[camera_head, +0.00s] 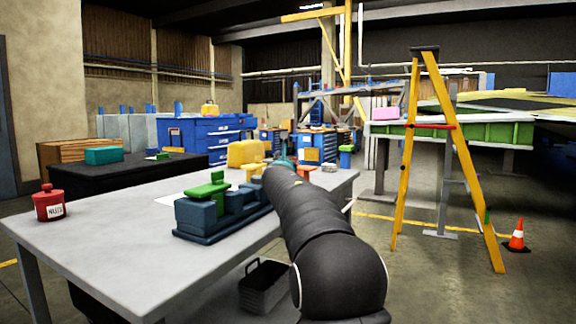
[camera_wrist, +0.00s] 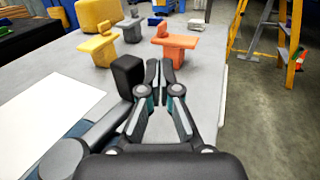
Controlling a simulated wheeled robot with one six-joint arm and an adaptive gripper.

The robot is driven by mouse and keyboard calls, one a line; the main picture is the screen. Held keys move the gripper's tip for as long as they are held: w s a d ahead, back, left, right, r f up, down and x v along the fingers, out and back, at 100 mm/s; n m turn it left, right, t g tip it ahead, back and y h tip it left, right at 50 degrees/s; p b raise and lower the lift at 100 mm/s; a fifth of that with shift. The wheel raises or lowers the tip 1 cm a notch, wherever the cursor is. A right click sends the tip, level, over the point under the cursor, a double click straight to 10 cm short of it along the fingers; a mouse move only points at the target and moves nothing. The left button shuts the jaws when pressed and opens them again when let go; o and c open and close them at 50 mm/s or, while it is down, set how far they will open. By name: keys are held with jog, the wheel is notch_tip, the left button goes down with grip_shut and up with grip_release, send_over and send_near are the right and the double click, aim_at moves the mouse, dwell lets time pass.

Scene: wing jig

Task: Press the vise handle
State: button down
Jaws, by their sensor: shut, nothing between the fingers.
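The blue vise (camera_head: 222,215) stands on the grey workbench, with a green piece (camera_head: 207,187) on top. In the wrist view, its blue body (camera_wrist: 78,130) shows at lower left. A grey bar ending in a black block (camera_wrist: 128,76) rises there, just left of my fingers; it looks like the vise handle. My gripper (camera_wrist: 160,78) is shut and empty, over the bench to the right of that block. I cannot tell whether they touch. In the head view my arm covers the vise's right end, and only a bit of my gripper (camera_head: 283,163) shows.
The workbench (camera_head: 100,245) also carries a red can (camera_head: 48,203), a white sheet (camera_wrist: 50,115), yellow blocks (camera_wrist: 97,45) and an orange piece (camera_wrist: 174,43) beyond my fingers. A yellow ladder (camera_head: 408,150) and a cone (camera_head: 517,236) stand at the right.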

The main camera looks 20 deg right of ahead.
jog(key=s+d+b, duration=0.4)
jog(key=s+d, duration=0.2)
jog(key=s, duration=0.6)
jog(key=shift+s+d, duration=0.15)
jog(key=shift+d, duration=0.2)
dwell(0.4)
